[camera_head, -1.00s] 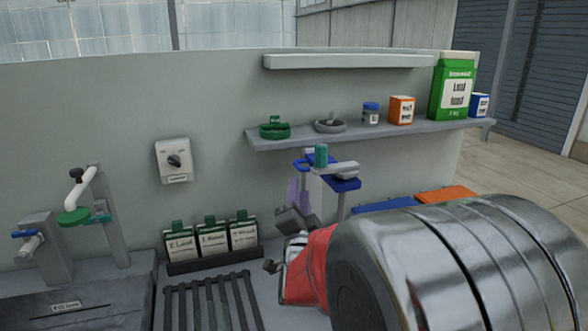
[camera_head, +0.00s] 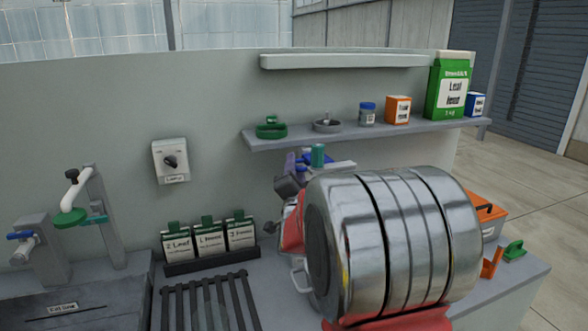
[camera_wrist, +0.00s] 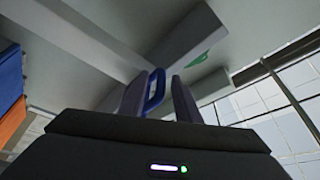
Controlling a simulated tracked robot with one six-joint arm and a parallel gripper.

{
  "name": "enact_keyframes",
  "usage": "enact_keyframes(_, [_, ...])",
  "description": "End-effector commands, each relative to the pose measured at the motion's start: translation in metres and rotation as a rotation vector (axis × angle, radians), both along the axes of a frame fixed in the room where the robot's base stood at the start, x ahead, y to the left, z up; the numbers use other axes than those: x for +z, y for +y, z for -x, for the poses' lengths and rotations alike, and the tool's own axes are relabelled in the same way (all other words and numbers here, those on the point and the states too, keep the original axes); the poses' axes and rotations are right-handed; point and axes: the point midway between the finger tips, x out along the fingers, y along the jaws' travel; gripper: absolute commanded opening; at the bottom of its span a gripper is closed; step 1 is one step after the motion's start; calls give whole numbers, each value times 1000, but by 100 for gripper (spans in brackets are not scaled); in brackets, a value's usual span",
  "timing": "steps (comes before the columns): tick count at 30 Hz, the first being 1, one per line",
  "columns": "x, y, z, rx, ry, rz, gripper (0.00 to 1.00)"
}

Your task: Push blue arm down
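A stand with a teal cylinder (camera_head: 318,154) and blue parts (camera_head: 306,158) shows below the wall shelf, its lower part hidden behind my arm. My gripper (camera_head: 291,164) is up beside the stand's left side. In the wrist view a blue loop-shaped arm end (camera_wrist: 154,90) shows between the two fingers of my gripper (camera_wrist: 158,88), close to the left finger. The fingers are apart, with a gap at the right of the loop. I cannot tell whether the loop touches the left finger.
The shelf (camera_head: 370,130) with jars and boxes runs above my arm. Several white-and-green packets (camera_head: 209,238) stand on the bench left of my arm. An orange box (camera_head: 484,207) and a small green item (camera_head: 513,250) are at the right. A switch box (camera_head: 171,161) is on the wall.

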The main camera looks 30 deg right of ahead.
Motion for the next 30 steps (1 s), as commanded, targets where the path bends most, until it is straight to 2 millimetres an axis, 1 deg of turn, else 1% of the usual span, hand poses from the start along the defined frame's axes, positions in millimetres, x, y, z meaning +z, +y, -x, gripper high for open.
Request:
enact_keyframes(4, [0,0,0,0,0,0,30])
enact_keyframes(15, [1,0,0,1,-1,1,4])
enact_keyframes(17, [1,0,0,1,-1,1,0])
enact_keyframes(30, [2,1,0,1,-3,3,0])
